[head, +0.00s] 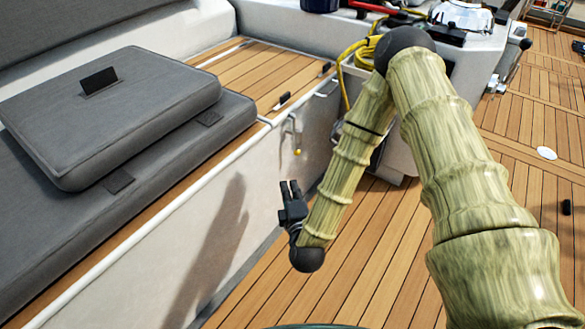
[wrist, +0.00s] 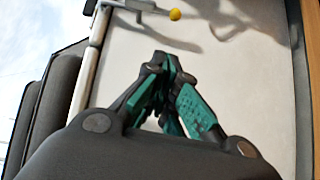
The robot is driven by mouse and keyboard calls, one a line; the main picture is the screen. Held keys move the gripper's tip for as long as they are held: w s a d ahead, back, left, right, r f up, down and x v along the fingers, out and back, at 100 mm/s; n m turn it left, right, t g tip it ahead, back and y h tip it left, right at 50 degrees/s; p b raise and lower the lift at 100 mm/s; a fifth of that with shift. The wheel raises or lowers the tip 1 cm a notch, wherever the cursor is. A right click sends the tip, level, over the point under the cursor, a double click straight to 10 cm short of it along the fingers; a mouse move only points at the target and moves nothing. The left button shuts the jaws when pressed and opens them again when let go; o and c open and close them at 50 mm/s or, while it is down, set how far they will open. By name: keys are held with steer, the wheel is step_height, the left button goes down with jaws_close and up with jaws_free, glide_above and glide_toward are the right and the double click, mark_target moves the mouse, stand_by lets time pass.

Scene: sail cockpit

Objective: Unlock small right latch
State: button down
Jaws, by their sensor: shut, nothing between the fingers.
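A small metal latch (head: 294,130) with a yellow ball (head: 298,152) at its lower end hangs on the white locker side, just under the teak seat edge. In the wrist view the latch (wrist: 138,5) and its yellow ball (wrist: 175,14) show at the top, beyond the fingertips. My gripper (head: 290,185) is in front of the white side, below the latch and apart from it, fingers pointing up. In the wrist view my gripper (wrist: 166,62) has its tips together with nothing between them. The latch's upper part is cut off in the wrist view.
Grey cushions (head: 120,110) lie on the bench at left. The teak locker lid (head: 262,72) has small black fittings on top. A yellow rope (head: 358,55) hangs right of the latch. Teak floor (head: 350,270) is clear below my arm.

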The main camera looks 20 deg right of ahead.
mark_target(293, 135)
steer(key=w+d+b, duration=0.4)
steer(key=w+b, duration=0.2)
steer(key=w, duration=0.7)
steer(key=shift+d, duration=0.4)
stand_by(0.5)
steer(key=shift+p, duration=0.3)
